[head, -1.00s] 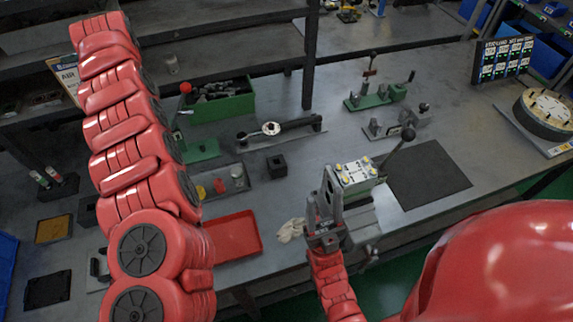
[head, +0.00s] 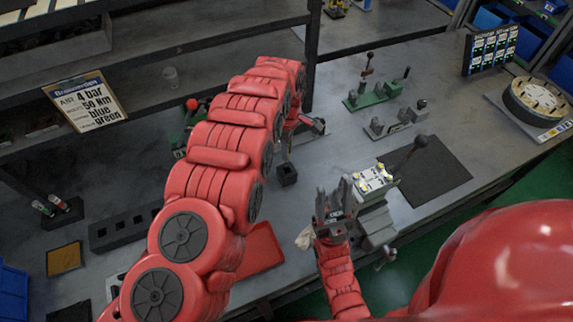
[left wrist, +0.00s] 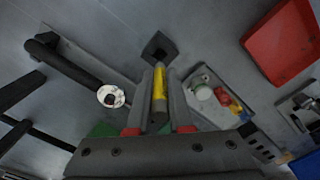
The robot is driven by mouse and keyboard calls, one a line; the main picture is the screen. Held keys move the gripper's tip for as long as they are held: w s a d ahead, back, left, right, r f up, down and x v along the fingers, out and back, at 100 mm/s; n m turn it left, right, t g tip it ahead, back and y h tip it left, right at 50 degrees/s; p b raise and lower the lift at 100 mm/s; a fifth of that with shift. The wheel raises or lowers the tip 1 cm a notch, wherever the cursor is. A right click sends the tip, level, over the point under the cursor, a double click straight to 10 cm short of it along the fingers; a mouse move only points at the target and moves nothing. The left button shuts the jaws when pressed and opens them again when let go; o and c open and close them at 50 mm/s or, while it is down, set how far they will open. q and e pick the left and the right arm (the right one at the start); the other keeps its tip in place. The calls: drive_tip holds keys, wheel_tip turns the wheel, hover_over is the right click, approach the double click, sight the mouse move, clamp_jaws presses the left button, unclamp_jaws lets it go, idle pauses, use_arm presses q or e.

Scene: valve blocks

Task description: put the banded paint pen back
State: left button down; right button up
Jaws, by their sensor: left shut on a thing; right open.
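My left gripper (left wrist: 160,72) is shut on a yellow paint pen (left wrist: 159,92) in the left wrist view. The pen lies lengthwise between the two fingers; its band cannot be made out clearly. A small dark block with a square hole (left wrist: 159,48) stands on the bench just beyond the fingertips, apart from the pen as far as I can tell. The same block (head: 287,174) shows in the head view below the left gripper, which is partly hidden by my arm. My right gripper (head: 335,203) is open and empty near the bench's front edge.
A lever-topped valve block (head: 373,180) stands beside my right gripper.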

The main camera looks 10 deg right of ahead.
use_arm(q)
wheel_tip(320, 180, down, 3)
drive_tip(key=shift+d+r+p, duration=0.1)
drive_tip(key=shift+r+p, duration=0.1)
drive_tip(key=shift+p, duration=0.15)
drive_tip(key=shift+f, duration=0.75)
drive_tip(key=shift+f+b, duration=0.4)
drive_tip(key=shift+f, duration=1.15)
drive_tip(key=shift+f, duration=0.15)
drive_tip(key=c, duration=0.8)
unclamp_jaws()
